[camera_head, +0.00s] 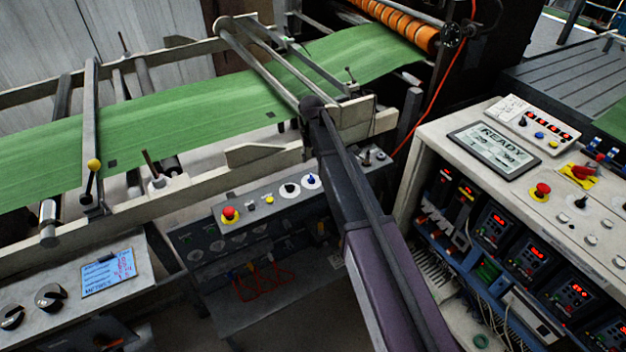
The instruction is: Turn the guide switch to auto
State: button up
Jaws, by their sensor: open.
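A grey control panel (262,205) stands below the green web in the middle of the view. It carries a black rotary switch on a round white plate (290,189) and a blue-marked knob on another white plate (311,181). Labels are too small to read, so I cannot tell which switch is the guide switch or where it points. My dark arm runs from the lower right up across the panel's right part and hides some of it. I cannot make out my gripper or its fingers.
A red emergency button (229,214) sits at the panel's left end. The green web (190,120) runs above, over rollers and rails. A console with a READY screen (495,150) stands at right. Another panel with black knobs (50,296) is at lower left.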

aim_at(311, 176)
jog(key=shift+f+b, duration=3.85)
jog(key=shift+f, duration=0.35)
grip_shut()
